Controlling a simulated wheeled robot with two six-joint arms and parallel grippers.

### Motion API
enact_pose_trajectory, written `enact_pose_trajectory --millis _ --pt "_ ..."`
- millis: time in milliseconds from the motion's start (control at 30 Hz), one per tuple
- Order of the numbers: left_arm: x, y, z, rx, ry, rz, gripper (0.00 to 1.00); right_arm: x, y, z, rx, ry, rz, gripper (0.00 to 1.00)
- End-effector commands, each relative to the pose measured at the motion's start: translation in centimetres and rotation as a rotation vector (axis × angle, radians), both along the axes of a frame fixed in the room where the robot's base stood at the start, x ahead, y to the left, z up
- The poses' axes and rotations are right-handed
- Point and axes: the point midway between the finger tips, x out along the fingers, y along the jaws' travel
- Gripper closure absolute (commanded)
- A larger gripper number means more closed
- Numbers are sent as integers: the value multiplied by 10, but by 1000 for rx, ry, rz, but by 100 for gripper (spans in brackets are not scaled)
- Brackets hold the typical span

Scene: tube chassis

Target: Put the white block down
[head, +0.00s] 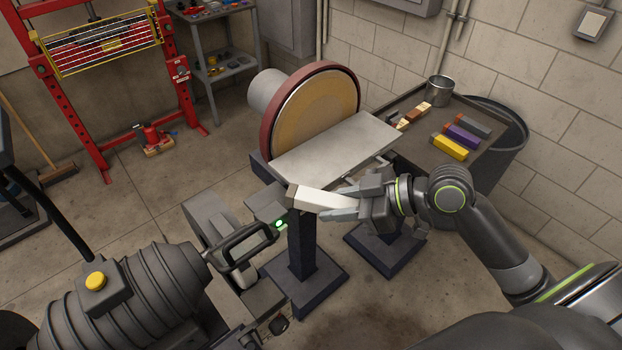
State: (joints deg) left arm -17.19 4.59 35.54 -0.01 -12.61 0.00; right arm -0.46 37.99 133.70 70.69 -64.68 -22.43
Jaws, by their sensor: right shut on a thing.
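The white block (313,197) is a long pale bar with a brownish left end. My right gripper (342,205) is shut on its right part and holds it in front of the disc sander's grey table (335,150). The block's left end sticks out past the fingers toward the left. From this view I cannot tell whether the block touches the sander below or behind it. My left gripper does not show clearly in the picture.
The sander's disc (318,108) stands behind its table. At right, a dark bench (415,152) holds a metal cup (440,90) and yellow (450,147), purple (462,138) and grey (475,124) blocks, plus small wood pieces.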

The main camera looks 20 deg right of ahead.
Motion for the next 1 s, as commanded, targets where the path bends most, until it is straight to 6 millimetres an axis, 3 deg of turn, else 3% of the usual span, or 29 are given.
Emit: enact_pose_trajectory --millis 667,833,1000 --pt "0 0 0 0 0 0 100 0 1 2 2 -3 2 100" --pt "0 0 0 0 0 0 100 -1 11 15 4 -7 43 100" --pt "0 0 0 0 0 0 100 -5 32 42 4 -11 129 100"
